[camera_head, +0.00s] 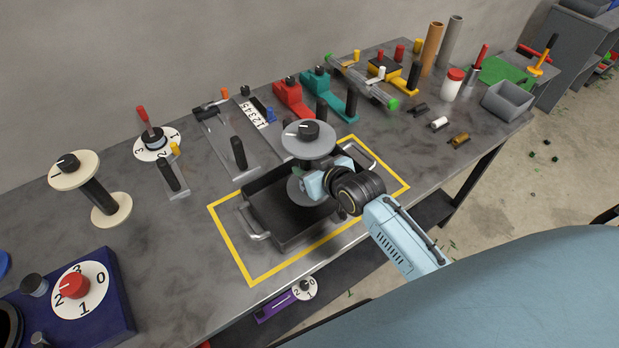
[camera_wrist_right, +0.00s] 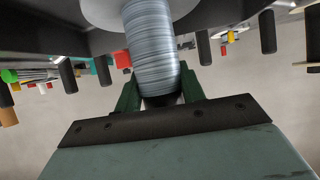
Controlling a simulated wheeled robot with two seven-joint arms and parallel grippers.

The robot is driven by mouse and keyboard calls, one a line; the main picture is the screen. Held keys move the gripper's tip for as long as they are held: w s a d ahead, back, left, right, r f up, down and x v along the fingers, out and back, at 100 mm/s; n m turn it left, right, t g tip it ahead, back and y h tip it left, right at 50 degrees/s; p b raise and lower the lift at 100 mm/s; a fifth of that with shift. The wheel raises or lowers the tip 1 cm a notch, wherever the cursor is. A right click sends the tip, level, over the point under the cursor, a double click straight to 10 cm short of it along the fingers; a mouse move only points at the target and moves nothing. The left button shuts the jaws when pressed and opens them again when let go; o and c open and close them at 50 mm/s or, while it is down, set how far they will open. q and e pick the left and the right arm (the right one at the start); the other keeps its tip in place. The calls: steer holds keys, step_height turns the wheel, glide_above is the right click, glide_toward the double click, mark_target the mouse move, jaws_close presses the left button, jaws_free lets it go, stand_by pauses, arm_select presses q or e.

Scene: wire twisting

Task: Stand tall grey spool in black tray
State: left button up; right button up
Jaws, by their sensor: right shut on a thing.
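The tall grey spool (camera_head: 308,139) is upright, with a round grey flange at top and bottom and a black knob on top. It is over or inside the black tray (camera_head: 289,234), toward its back right part; I cannot tell whether its base touches the tray floor. My right gripper (camera_head: 312,182) is shut on the spool's middle, reaching in from the right. In the right wrist view its dark green fingers (camera_wrist_right: 158,92) stand on both sides of the ribbed grey spool body (camera_wrist_right: 150,45). My left gripper is not in view.
A yellow outline (camera_head: 232,250) surrounds the tray, which has metal handles at its ends. A cream spool (camera_head: 75,170) stands at left, near a blue dial box (camera_head: 100,305). Red and teal tools (camera_head: 318,82) stand behind. The tray's front left part is clear.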

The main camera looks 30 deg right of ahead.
steer(key=shift+f, duration=1.75)
steer(key=shift+f, duration=0.2)
steer(key=o, duration=1.2)
steer(key=shift+c, duration=0.2)
steer(key=shift+r, duration=0.15)
steer(key=v, duration=1.2)
steer(key=shift+p, duration=0.35)
